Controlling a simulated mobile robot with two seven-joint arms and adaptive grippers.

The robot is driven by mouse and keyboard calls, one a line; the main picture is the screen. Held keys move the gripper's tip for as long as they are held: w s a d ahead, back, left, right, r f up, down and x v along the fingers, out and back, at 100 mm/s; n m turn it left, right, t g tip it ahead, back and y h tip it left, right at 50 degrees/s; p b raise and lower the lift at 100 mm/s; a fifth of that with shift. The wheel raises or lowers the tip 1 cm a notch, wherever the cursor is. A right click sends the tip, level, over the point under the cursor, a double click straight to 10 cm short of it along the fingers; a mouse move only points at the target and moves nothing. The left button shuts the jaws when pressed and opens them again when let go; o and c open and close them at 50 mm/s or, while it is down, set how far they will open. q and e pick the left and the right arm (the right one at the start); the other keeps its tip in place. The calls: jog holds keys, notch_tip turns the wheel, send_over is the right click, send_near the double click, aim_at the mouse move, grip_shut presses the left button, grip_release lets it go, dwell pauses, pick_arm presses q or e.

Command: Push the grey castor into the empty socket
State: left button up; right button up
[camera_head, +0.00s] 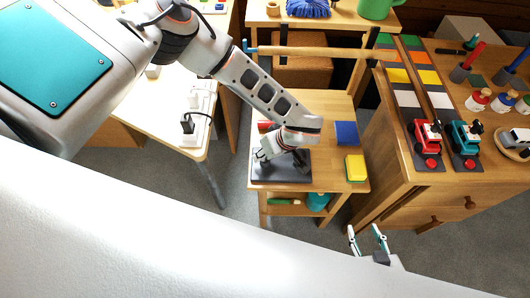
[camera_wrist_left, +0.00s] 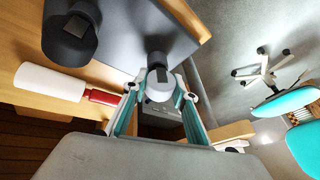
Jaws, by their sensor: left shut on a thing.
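A light grey round piece with a dark square inset, seemingly the grey castor (camera_wrist_left: 158,82), sits between the teal fingers of my left gripper (camera_wrist_left: 157,92) in the left wrist view. The gripper is shut on it beside the edge of a dark grey plate (camera_wrist_left: 130,22). A dark cylindrical part (camera_wrist_left: 68,42) stands on this plate; I cannot tell whether it is a castor or a socket. In the head view the plate (camera_head: 265,173) lies on a small wooden table, with my left gripper (camera_head: 283,152) over it. No empty socket shows clearly. My right gripper (camera_head: 366,232) is open and empty, low at the front.
A blue block (camera_head: 346,133) and a yellow sponge (camera_head: 355,167) lie right of the plate. A white cylinder with a red end (camera_wrist_left: 60,84) lies beside the plate. A wooden cabinet (camera_head: 400,195) with toy trucks stands right, a pale table (camera_head: 180,145) left.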

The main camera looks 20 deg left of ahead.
pick_arm(q)
jog(key=o, duration=1.3)
jog(key=shift+r, duration=0.1)
jog(key=v, duration=1.1)
jog(key=shift+d+r, duration=0.2)
jog(key=shift+r, duration=0.15)
